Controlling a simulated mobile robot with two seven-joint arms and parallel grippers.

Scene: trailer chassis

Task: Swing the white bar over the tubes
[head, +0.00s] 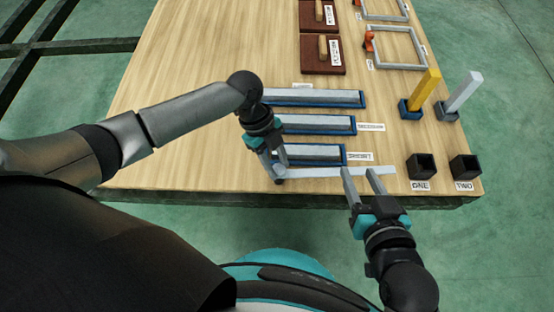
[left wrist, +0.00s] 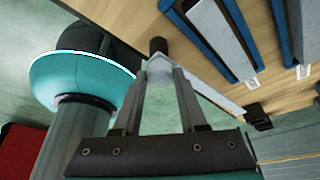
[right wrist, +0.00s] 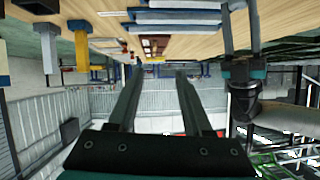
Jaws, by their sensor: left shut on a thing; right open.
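The white bar (head: 318,172) lies along the table's front edge, in front of three grey tubes (head: 312,97) in blue trays. A dark round post stands at the bar's left end. My left gripper (head: 275,164) is shut on the bar near that end; the left wrist view shows the bar (left wrist: 215,101) running out from the fingertips (left wrist: 165,72). My right gripper (head: 361,172) is open, its fingertips overlapping the bar's right part in the head view; I cannot tell if they touch it. In the right wrist view nothing shows between its fingers (right wrist: 158,80).
Black cups (head: 421,166) labelled ONE and TWO stand at the front right corner. Behind them a yellow block (head: 425,90) and a white block (head: 462,92) stand in holders. Brown boards (head: 322,54) and grey frames (head: 394,47) lie farther back. The table's left half is clear.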

